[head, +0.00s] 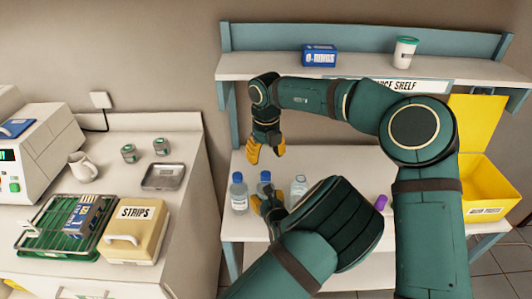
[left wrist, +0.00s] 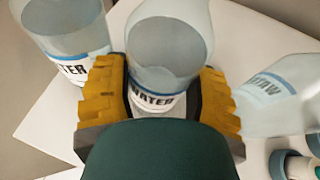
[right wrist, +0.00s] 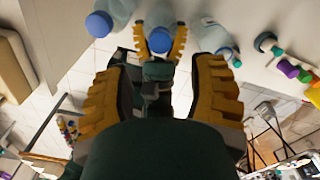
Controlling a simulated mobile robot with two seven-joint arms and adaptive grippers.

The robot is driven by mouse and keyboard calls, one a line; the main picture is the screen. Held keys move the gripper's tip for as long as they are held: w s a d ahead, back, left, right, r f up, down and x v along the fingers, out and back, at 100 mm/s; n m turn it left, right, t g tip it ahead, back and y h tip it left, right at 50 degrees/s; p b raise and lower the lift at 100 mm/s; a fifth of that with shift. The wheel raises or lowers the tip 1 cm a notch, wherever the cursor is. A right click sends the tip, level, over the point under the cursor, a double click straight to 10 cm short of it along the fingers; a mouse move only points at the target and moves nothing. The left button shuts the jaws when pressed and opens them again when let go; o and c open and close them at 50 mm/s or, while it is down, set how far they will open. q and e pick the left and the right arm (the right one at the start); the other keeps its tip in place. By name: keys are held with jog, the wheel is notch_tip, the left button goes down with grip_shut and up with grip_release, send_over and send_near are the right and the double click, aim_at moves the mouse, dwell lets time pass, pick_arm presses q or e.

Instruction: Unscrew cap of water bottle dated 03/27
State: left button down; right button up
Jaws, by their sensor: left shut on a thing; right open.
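My right gripper (head: 266,152) is open and empty above the bottles, fingers pointing down, apart from the cap.
The left bottle's blue cap (right wrist: 98,24) is close beside the held one. A purple item (head: 381,202) lies to the right on the table, near a yellow bin (head: 490,180). A shelf (head: 350,69) holds a blue box and a cup. A counter with a strips box (head: 134,232) is at left.

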aim_at(266, 174)
jog(key=shift+f+m, duration=0.2)
jog(key=shift+m, duration=0.2)
jog(key=shift+f, duration=3.75)
grip_shut()
jog(key=shift+r, duration=0.25)
jog(key=shift+r, duration=0.85)
jog(key=shift+r, duration=0.1)
